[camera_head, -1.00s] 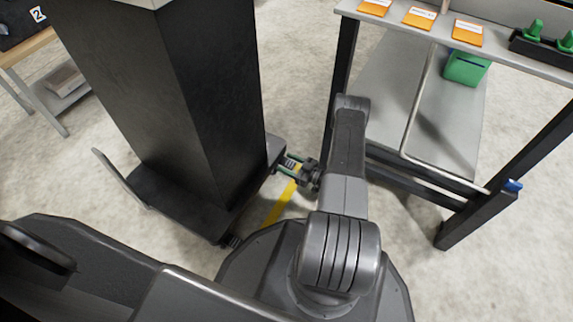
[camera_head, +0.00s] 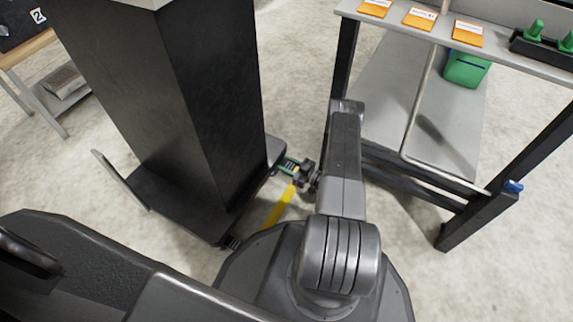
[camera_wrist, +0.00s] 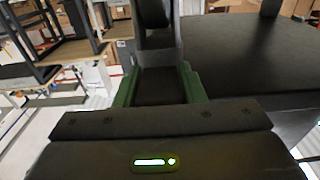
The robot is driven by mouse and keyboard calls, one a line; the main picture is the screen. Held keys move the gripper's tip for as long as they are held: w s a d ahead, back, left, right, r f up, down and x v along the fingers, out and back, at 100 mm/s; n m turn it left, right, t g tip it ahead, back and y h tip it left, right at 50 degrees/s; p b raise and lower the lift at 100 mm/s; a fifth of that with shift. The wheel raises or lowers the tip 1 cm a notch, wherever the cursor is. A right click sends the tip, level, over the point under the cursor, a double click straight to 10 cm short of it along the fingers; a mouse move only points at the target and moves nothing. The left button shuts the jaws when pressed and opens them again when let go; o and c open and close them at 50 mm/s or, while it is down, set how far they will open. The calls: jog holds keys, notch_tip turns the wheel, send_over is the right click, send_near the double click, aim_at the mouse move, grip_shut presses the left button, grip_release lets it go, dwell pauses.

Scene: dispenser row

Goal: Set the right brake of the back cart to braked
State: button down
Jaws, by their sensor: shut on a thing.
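A cart (camera_head: 172,190) with a low dark base carries a tall black body at left centre in the head view. Its dark side also fills the right of the wrist view (camera_wrist: 255,50). My gripper (camera_head: 286,166) is at the cart's right edge, low near the floor. In the wrist view its green fingers (camera_wrist: 158,88) are closed on a dark part between them, apparently the right brake (camera_wrist: 158,86). Most of the brake is hidden by my gripper, and its setting cannot be told.
A grey rack (camera_head: 465,215) with dark legs stands close on the right of my arm. Its upper shelf holds orange labels and green items; a green box (camera_head: 466,69) sits lower. A yellow floor stripe (camera_head: 279,206) runs below my gripper. A wooden table (camera_head: 30,45) is far left.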

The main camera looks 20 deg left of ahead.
jog(key=shift+f+y, duration=0.25)
jog(key=shift+y, duration=0.25)
jog(key=c, duration=0.9)
grip_release()
jog(key=shift+r, duration=0.15)
